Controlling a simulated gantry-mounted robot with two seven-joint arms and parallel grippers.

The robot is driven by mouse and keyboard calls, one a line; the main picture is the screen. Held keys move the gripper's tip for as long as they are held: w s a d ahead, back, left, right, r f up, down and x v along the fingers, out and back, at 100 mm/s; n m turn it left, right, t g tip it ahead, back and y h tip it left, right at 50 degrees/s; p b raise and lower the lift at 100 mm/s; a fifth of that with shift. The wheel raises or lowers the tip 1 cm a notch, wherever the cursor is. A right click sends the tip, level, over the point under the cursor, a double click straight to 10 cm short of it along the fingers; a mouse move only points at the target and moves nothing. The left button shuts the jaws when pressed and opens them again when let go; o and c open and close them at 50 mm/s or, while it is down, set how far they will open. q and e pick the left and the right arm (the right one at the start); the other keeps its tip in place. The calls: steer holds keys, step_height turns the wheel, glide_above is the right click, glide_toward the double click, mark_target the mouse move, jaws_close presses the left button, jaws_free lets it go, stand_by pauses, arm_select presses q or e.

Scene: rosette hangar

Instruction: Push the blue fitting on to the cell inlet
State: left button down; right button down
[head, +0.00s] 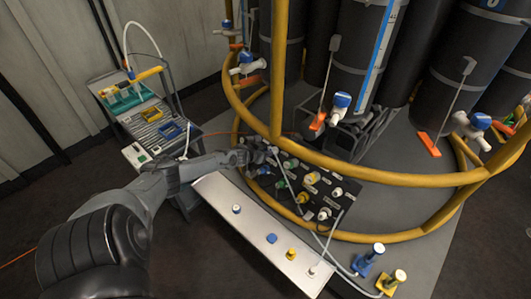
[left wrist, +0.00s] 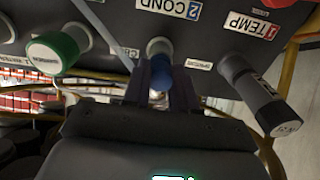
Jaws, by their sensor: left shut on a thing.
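My left gripper (head: 258,156) is at the upper left edge of the dark panel (head: 325,190). In the left wrist view the gripper (left wrist: 161,90) is shut on the blue fitting (left wrist: 161,72), with a finger on each side. The blue fitting is right in front of a round grey port (left wrist: 158,47) on the panel and lines up with it. It looks touching, but I cannot tell how far on it is. The label beside the port is partly hidden. My right gripper is not in view.
A green-capped port (left wrist: 52,52) and a grey cylinder (left wrist: 250,88) flank the gripper. A white tray (head: 222,190) with several loose fittings lies in front of the panel. A cart (head: 150,115) stands left.

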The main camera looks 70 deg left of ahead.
arm_select(q)
steer(key=c, duration=0.8)
jaws_free()
steer(key=shift+p+v, duration=4)
steer(key=shift+v, duration=1.4)
steer(key=shift+s+f, duration=0.1)
